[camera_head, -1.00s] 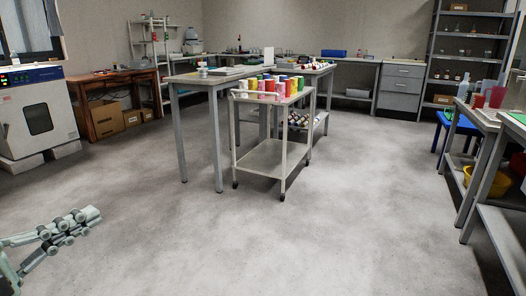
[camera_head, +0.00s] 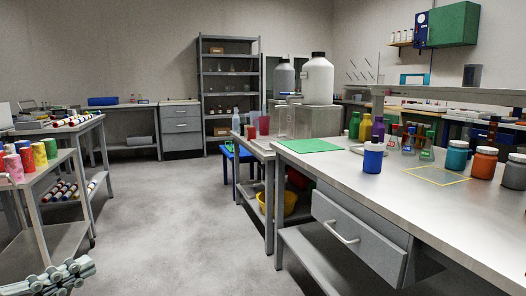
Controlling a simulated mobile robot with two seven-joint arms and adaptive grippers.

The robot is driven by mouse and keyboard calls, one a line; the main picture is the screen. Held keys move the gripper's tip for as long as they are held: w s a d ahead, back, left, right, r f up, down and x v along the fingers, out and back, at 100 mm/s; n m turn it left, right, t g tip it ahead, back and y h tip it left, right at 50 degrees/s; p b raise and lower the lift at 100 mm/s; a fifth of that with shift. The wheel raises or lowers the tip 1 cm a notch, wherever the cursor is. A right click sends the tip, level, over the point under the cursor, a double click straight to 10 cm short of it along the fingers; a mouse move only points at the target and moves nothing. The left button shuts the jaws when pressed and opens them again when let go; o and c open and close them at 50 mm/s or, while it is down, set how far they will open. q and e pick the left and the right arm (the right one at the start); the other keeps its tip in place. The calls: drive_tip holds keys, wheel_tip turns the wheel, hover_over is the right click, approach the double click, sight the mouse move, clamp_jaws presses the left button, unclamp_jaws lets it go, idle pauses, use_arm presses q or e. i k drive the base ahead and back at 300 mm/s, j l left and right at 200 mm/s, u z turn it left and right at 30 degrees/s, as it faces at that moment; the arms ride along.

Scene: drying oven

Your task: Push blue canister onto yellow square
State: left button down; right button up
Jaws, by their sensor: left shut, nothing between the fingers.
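The blue canister (camera_head: 373,160) with a white lid stands upright on the metal workbench (camera_head: 330,168) at the right. The yellow square (camera_head: 436,175) is a thin outline on the same benchtop, to the right of the canister. The canister is apart from the outline, and no object stands inside the square. My left gripper (camera_head: 84,266) is at the bottom left, low over the floor, shut and empty, far from the canister. My right gripper is not in view.
A teal jar (camera_head: 457,156), an orange jar (camera_head: 484,163) and a dark jar (camera_head: 514,172) stand right of the square. Flasks and bottles stand behind it. A green mat (camera_head: 310,146) lies left of the canister. A drawer (camera_head: 358,236) sticks out below. The floor (camera_head: 175,215) ahead is clear.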

sight(373, 153)
drive_tip(key=i+j+z, duration=0.25)
drive_tip(key=z, duration=0.25)
drive_tip(key=i+j+z, duration=0.7)
drive_tip(key=j+z, duration=0.25)
drive_tip(key=i+j+z, duration=0.15)
drive_tip(key=j+z, duration=0.35)
drive_tip(key=i+j+z, duration=0.2)
drive_tip(key=j, duration=0.2)
drive_tip(key=j+z, duration=0.2)
drive_tip(key=j, duration=0.2)
drive_tip(key=i, duration=0.2)
